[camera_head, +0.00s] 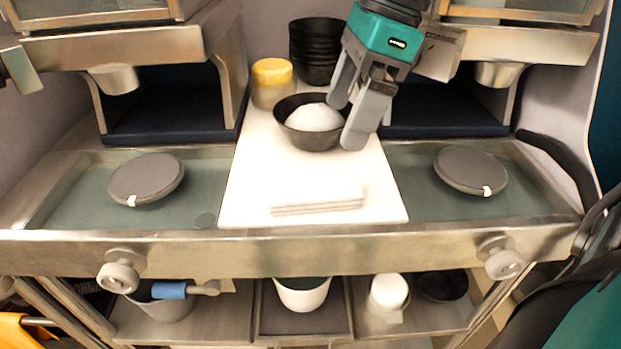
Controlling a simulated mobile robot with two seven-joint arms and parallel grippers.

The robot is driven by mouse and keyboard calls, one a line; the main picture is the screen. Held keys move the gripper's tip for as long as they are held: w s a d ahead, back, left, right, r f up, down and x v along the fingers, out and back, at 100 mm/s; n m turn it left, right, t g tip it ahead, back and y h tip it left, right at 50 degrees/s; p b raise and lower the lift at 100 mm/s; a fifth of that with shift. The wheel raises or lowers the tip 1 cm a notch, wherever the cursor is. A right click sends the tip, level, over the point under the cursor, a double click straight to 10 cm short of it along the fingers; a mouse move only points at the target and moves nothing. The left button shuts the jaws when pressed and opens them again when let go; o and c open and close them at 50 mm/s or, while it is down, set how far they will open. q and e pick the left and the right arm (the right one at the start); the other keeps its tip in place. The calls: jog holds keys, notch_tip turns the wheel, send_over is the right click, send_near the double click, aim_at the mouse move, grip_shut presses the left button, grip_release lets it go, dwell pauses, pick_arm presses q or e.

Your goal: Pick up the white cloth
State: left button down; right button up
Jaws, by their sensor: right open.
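The white cloth (317,200) looks folded in flat layers and lies near the front edge of the white board (255,190). My right gripper (345,122) reaches in from the upper right and is open, with nothing seen held. Its fingers are at the right rim of a black bowl (296,137), behind the cloth and well apart from it. One finger is over the rim and the other appears outside it; I cannot tell if they touch the bowl. The bowl holds a white mound (314,117).
A yellow-lidded jar (272,80) and stacked black bowls (317,45) stand behind. Round grey lids (146,178) (470,170) lie on either side of the board. A metal front rail with knobs (121,272) runs before it. A lower shelf holds a white pot (302,293).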

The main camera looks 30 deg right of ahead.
send_over(317, 184)
jog(key=s+d, duration=0.1)
notch_tip(317, 184, down, 7)
jog(key=shift+d+f, duration=0.1)
jog(key=shift+x, duration=2.65)
jog(key=shift+w+d, duration=0.15)
jog(key=shift+d, duration=0.05)
jog(key=shift+c, duration=0.2)
jog(key=c, duration=1)
notch_tip(317, 184, up, 20)
jog(key=shift+p, duration=0.5)
